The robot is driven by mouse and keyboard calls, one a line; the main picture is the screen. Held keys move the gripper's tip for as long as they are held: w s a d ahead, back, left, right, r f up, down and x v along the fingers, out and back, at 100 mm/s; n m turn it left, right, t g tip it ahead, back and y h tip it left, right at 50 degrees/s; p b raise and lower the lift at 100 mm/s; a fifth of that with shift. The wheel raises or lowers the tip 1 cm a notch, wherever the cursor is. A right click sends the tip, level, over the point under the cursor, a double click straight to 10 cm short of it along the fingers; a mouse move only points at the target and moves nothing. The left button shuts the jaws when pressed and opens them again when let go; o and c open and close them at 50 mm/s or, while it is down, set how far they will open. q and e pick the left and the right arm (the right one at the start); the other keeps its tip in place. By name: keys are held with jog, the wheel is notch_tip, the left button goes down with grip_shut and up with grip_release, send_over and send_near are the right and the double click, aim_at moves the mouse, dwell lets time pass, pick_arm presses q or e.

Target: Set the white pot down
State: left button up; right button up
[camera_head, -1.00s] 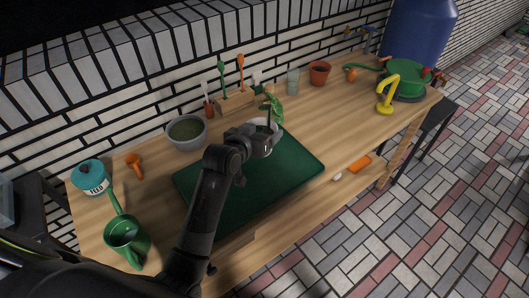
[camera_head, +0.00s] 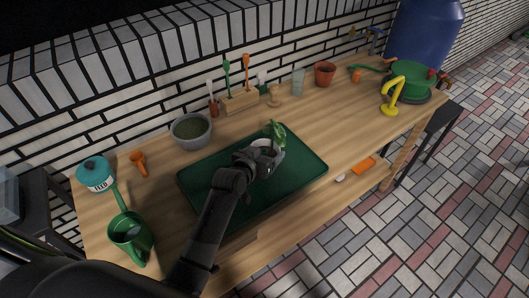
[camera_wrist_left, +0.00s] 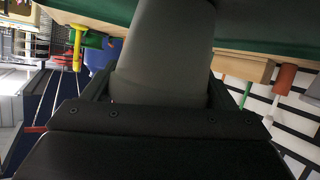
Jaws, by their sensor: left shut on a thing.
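The white pot (camera_head: 261,143) with a green leafy plant (camera_head: 279,133) is over the back part of the dark green tray (camera_head: 295,172). My left gripper (camera_head: 268,152) is shut on the pot and hides most of it in the head view. In the left wrist view the pot (camera_wrist_left: 168,45) shows as a grey shape between the two fingers, with the green tray (camera_wrist_left: 270,28) along the top edge. I cannot tell whether the pot touches the tray. My right gripper is not in view.
A grey bowl of soil (camera_head: 191,131) and a wooden tool block (camera_head: 240,101) stand behind the tray. A green watering can (camera_head: 130,237) and a teal seed tin (camera_head: 95,175) are at the left. The wooden table (camera_head: 335,115) has free room right of the tray.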

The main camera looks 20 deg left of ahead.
pick_arm(q)
jog(key=o, duration=1.2)
jog(key=shift+f, duration=0.1)
jog(key=shift+c, duration=0.2)
jog(key=shift+o, duration=0.4)
jog(key=shift+r, duration=0.25)
jog(key=shift+s+a, duration=0.1)
jog(key=shift+s, duration=0.25)
jog(key=v, duration=1.1)
jog(key=shift+r, duration=0.15)
jog(key=shift+s, duration=0.15)
